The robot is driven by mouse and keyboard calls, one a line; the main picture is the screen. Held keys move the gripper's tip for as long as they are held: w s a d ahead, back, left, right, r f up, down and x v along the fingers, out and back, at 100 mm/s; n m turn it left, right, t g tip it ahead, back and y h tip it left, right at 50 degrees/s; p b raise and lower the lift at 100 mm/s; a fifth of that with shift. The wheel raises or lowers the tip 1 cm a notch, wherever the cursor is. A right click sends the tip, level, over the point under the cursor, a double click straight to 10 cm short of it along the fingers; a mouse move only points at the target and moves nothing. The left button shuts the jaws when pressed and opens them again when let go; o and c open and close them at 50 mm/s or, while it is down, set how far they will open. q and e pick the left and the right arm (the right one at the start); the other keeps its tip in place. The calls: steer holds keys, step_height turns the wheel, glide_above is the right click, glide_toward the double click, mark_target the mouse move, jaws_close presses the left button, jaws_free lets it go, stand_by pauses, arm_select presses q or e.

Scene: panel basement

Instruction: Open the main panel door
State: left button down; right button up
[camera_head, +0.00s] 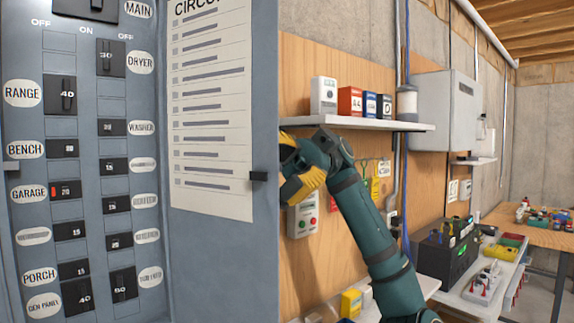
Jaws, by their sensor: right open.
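The main panel (84,150) fills the left of the view, with rows of black labelled breakers showing. Its grey door (222,258) stands open to the right of the breakers, with a printed circuit list (208,110) on its inner face. My right gripper (289,168), with yellow and black parts, is open just right of that edge, close to the latch. The door edge hides part of it, so I cannot tell whether it touches the door. My left gripper is out of view.
A shelf (365,124) with small boxes is on the wooden backboard above my right arm. A grey wall box (445,110) hangs further right. A black case (447,252) and a cluttered wooden table (540,238) stand at lower right.

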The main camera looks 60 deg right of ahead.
steer(key=d, duration=1.1)
steer(key=shift+s+d, duration=0.2)
steer(key=shift+d, duration=0.2)
